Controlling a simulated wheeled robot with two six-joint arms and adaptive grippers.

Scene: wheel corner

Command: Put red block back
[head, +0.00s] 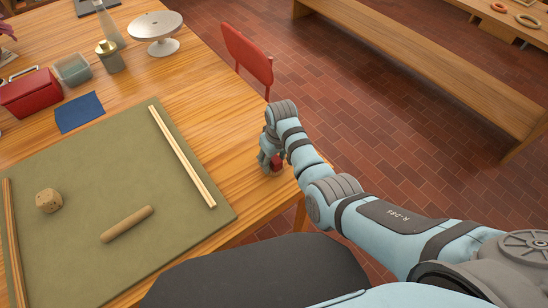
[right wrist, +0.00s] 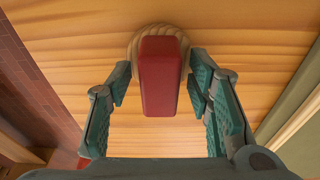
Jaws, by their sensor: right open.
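A red block (right wrist: 158,85) stands between the two fingers of my right gripper (right wrist: 160,76) in the right wrist view, with gaps on both sides. A round, pale wooden piece shows behind the block's far end; I cannot tell how they are joined. The right gripper is open around the block. My left gripper is not in view.
The wooden table (head: 205,85) holds a green mat (head: 90,185) with a clay lump (head: 48,200), a rolling pin (head: 127,224) and wooden strips (head: 182,157). A red chair (head: 248,58) stands beyond the table edge. A bench (head: 430,62) stands farther right on the brick floor.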

